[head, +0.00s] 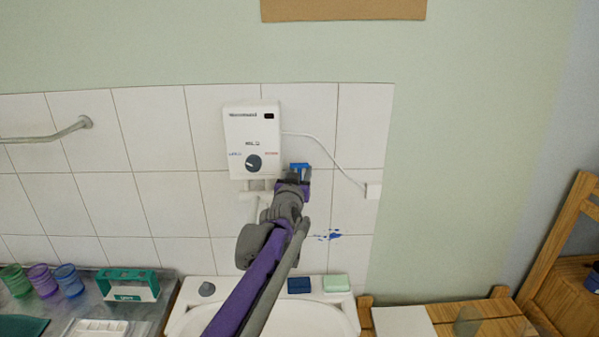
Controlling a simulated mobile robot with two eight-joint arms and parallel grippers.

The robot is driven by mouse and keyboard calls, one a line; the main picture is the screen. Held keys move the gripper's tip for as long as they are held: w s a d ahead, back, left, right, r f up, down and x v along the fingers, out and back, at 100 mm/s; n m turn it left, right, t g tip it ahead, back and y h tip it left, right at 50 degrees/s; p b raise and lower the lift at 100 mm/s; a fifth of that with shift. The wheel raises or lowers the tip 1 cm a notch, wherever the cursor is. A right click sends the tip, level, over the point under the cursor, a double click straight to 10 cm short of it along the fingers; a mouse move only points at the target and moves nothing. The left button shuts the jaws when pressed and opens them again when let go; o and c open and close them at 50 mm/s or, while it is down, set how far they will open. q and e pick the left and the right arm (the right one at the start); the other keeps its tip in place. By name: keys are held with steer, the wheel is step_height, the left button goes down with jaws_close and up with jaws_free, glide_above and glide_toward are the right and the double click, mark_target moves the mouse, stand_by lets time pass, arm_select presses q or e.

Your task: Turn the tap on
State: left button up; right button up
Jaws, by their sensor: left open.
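A white wall-mounted water heater (253,132) hangs on the tiles above the sink, with a dark round knob (253,162) on its lower front. White pipework (254,196) shows below the heater, partly hidden by my left arm. My left gripper (299,175) is open and raised just right of the heater's lower corner. A small blue piece (299,166) shows at its fingertips; I cannot tell whether it is a tap part or whether the fingers touch it. My right gripper is out of view.
The white sink (340,318) lies below, with a dark blue block (299,285) and a pale green block (336,283) on its back rim. Several coloured cups (42,280) and a teal-and-white box (129,285) stand at left. A cable (330,153) runs right from the heater.

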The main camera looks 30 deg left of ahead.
arm_select(q)
steer(key=shift+c, duration=0.3)
jaws_close()
stand_by(1.1)
